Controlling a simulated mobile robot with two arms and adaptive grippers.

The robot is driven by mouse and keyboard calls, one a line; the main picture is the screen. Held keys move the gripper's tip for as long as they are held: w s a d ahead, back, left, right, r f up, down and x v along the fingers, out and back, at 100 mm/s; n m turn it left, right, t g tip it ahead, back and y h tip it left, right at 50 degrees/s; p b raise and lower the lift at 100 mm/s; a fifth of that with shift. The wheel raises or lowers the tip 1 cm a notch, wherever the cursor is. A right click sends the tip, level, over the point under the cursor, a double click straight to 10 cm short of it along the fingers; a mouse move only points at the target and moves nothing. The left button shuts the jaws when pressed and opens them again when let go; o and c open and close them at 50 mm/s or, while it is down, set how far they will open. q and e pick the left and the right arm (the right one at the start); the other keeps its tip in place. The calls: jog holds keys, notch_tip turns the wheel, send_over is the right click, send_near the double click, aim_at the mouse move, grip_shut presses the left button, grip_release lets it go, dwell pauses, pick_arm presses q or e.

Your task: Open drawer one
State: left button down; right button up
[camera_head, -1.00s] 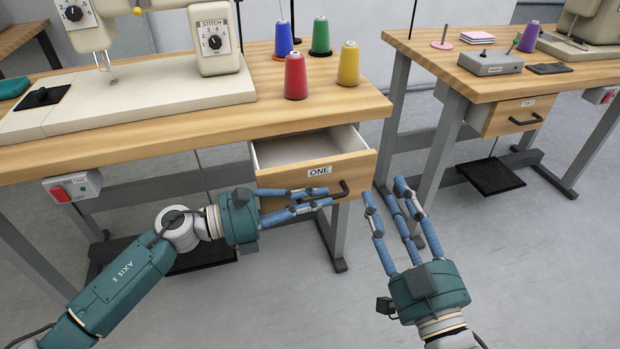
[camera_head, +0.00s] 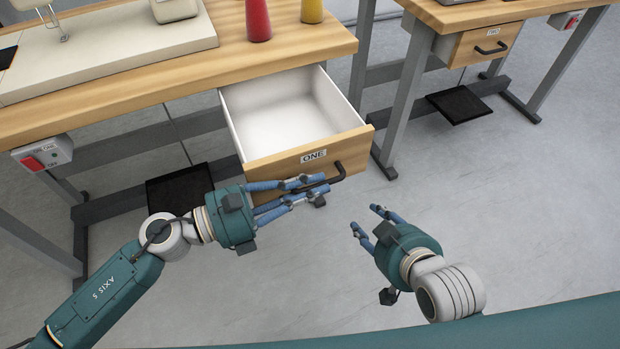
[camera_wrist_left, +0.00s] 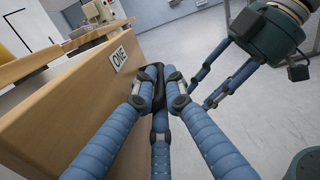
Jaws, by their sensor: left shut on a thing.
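Drawer one (camera_head: 268,171) is pulled well out of the table, with its white, empty inside showing. Its wooden front carries the label ONE (camera_head: 314,156) and a dark handle (camera_head: 339,174). My left gripper (camera_head: 314,187) is at the front and is shut on the handle. In the left wrist view its blue fingers (camera_wrist_left: 160,95) close around the dark handle beside the label. My right gripper (camera_head: 367,220) is in the air to the right of the drawer, apart from it, with its fingers spread and nothing between them. It also shows in the left wrist view (camera_wrist_left: 203,90).
The wooden table (camera_head: 190,60) bears a sewing machine base, a red spool (camera_head: 258,20) and a yellow spool (camera_head: 311,9). A second table with closed drawer two (camera_head: 485,45) stands at the right. A switch box (camera_head: 42,156) hangs at the left. Floor before the drawer is clear.

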pick_arm(q)
jog(key=shift+f, duration=0.4)
jog(key=c, duration=1.8)
grip_release()
jog(key=shift+c, duration=0.2)
jog(key=shift+r, duration=0.2)
jog(key=shift+a, duration=0.15)
jog(key=v, duration=1.2)
